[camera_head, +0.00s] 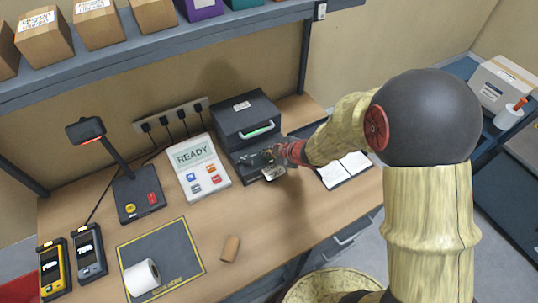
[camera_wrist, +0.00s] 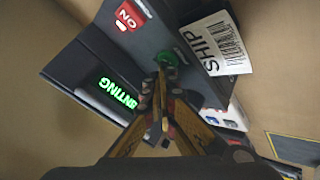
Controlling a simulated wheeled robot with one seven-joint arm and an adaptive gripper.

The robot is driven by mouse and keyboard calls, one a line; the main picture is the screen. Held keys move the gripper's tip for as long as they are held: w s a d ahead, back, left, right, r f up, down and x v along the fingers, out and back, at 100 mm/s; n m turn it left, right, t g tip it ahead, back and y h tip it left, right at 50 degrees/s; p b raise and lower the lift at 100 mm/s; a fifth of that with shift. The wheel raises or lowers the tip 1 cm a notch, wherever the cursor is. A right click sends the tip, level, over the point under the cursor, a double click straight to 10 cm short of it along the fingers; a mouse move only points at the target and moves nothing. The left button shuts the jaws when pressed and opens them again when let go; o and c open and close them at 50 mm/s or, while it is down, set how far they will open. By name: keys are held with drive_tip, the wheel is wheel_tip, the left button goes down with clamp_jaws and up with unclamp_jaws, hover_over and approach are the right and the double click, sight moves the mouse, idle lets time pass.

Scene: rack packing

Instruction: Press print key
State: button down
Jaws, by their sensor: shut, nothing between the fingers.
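The dark label printer (camera_head: 246,117) stands at the back of the bench, its lit strip showing in the head view. In the wrist view its display (camera_wrist: 118,93) shows green letters ending in "NTING", upside down. A green key (camera_wrist: 168,58) glows on the printer's face, and a red key (camera_wrist: 130,15) marked "ON" sits to its left. A white label (camera_wrist: 218,42) with "SHIP" and a barcode sticks out beside the green key. My gripper (camera_wrist: 160,78) is shut and empty, its tips at the green key's edge; I cannot tell whether they touch. It also shows at the printer's front (camera_head: 272,153).
A terminal (camera_head: 204,167) reading "READY" stands left of the printer, then a scanner stand (camera_head: 138,192). An open notebook (camera_head: 344,170) lies to the right. Tape (camera_head: 141,277) rests on a grey mat (camera_head: 158,246); a small brown block (camera_head: 230,248) lies nearby. A shelf (camera_head: 160,47) overhangs the bench.

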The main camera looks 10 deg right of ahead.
drive_tip(key=shift+r+p, duration=0.6)
drive_tip(key=shift+r, duration=0.05)
drive_tip(key=shift+r, duration=0.15)
wheel_tip(320, 180, up, 5)
drive_tip(key=p, duration=0.5)
idle(0.5)
